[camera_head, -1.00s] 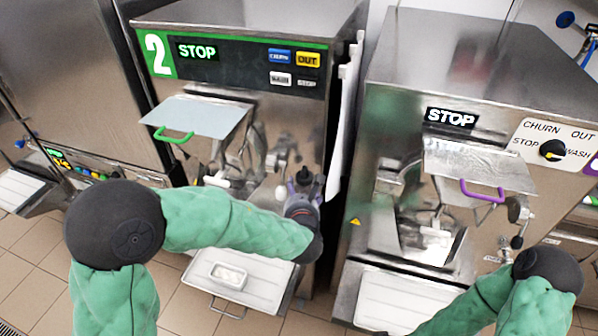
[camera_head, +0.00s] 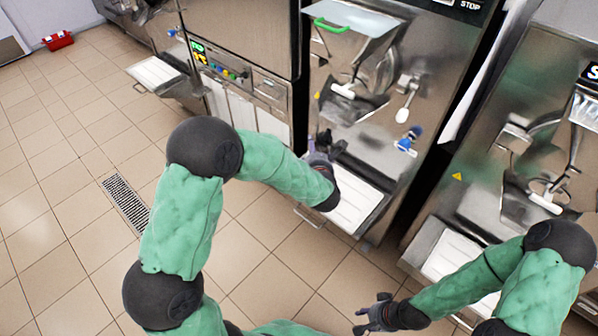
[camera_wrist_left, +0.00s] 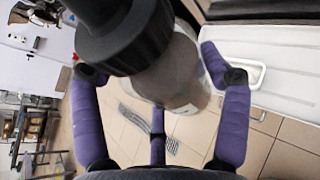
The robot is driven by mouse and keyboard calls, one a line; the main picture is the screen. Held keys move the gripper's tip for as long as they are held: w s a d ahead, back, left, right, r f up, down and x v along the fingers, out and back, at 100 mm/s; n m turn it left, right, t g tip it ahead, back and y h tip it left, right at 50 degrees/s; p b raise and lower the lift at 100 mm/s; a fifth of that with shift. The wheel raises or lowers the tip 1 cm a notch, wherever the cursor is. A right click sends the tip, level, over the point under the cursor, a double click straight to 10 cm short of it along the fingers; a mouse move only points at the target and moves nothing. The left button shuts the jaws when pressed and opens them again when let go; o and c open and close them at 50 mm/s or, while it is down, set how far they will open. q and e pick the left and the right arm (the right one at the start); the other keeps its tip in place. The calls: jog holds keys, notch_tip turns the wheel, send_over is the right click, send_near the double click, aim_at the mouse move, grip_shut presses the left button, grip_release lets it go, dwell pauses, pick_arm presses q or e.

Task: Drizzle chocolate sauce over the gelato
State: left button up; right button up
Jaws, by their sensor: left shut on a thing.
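My left gripper (camera_wrist_left: 160,85) is shut on a bottle (camera_wrist_left: 178,78) with a black cap (camera_wrist_left: 120,35), which lies between its purple fingers in the left wrist view. In the head view my left gripper (camera_head: 322,155) is at the front of the middle machine, beside its white tray (camera_head: 362,205); my wrist hides part of the tray. No gelato tub shows clearly now. My right gripper (camera_head: 372,312) is low in the head view, over the floor, with its fingers apart and empty.
The middle machine has a lid with a green handle (camera_head: 331,26) and a blue knob (camera_head: 409,137). Another machine with a white tray (camera_head: 458,262) stands at right. A floor drain (camera_head: 125,203) and red box (camera_head: 58,40) are at left. Much tiled floor is clear.

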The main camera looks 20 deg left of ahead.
pick_arm(q)
jog(key=w+a+f+m+y+b, duration=0.2)
jog(key=f+m+b, duration=0.1)
jog(key=f+m, duration=0.3)
jog(key=w+a+f+m+t+y+b, duration=0.1)
jog(key=w+a+f+m+y+b, duration=0.15)
jog(key=f, duration=0.55)
jog(key=w+a+f+m+y+b, duration=0.25)
jog(key=f+m+b, duration=0.2)
jog(key=f, duration=0.25)
jog(key=shift+w+d+r+m+t+y+p, duration=0.1)
jog(key=shift+d+r+m+t+p, duration=0.15)
jog(key=shift+d+r+m+t, duration=0.5)
jog(key=shift+d+r+m+t+y+p, duration=0.1)
jog(key=shift+d+r+m+p, duration=0.15)
jog(key=shift+r+m, duration=0.9)
jog(key=shift+w+d+r+m+t+y+p, duration=0.15)
jog(key=shift+d+r+m+t, duration=0.35)
jog(key=shift+m, duration=0.9)
jog(key=shift+s+d, duration=0.1)
jog(key=shift+a, duration=0.45)
jog(key=shift+w+a+b, duration=0.2)
jog(key=shift+w+a, duration=0.1)
jog(key=shift+a, duration=0.45)
jog(key=shift+w+a+b, duration=0.2)
jog(key=shift+w+a, duration=0.1)
jog(key=shift+a, duration=0.45)
jog(key=shift+w+a+b, duration=0.2)
jog(key=shift+w+a, duration=0.1)
jog(key=shift+a, duration=0.45)
